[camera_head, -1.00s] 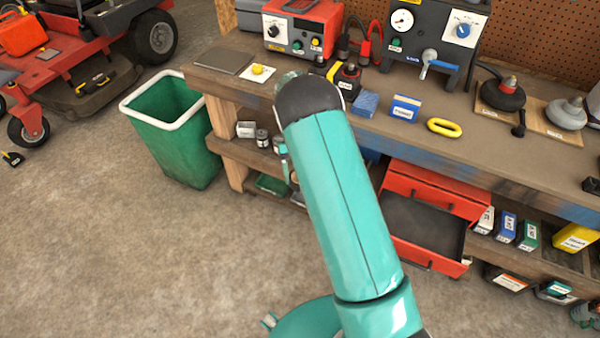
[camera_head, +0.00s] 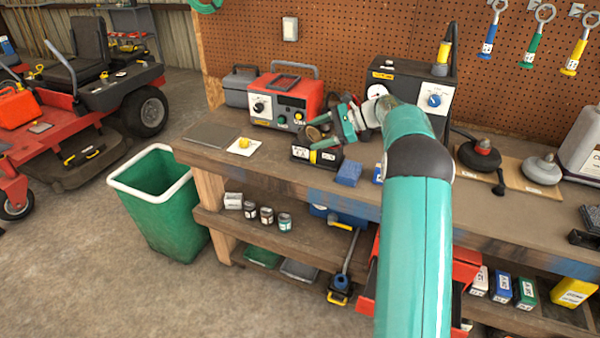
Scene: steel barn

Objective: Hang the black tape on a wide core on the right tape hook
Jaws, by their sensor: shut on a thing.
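My gripper (camera_head: 332,122) is above the bench, left of my teal forearm, in front of the red box and the dark gauge unit. It is shut on a small dark round thing with a brownish part (camera_head: 315,133), which looks like the black tape on its wide core. The fingers and my arm partly hide it, and its exact tilt cannot be told. I cannot make out the right tape hook in this view. A green coil (camera_head: 206,4) is cut off by the top edge on the pegboard.
The pegboard (camera_head: 330,40) stands behind the bench (camera_head: 225,155). Blue, green and yellow tools hang on it at right. A red box (camera_head: 290,98) and a dark gauge unit (camera_head: 408,75) stand at the back. A green bin (camera_head: 165,215) stands left of the bench.

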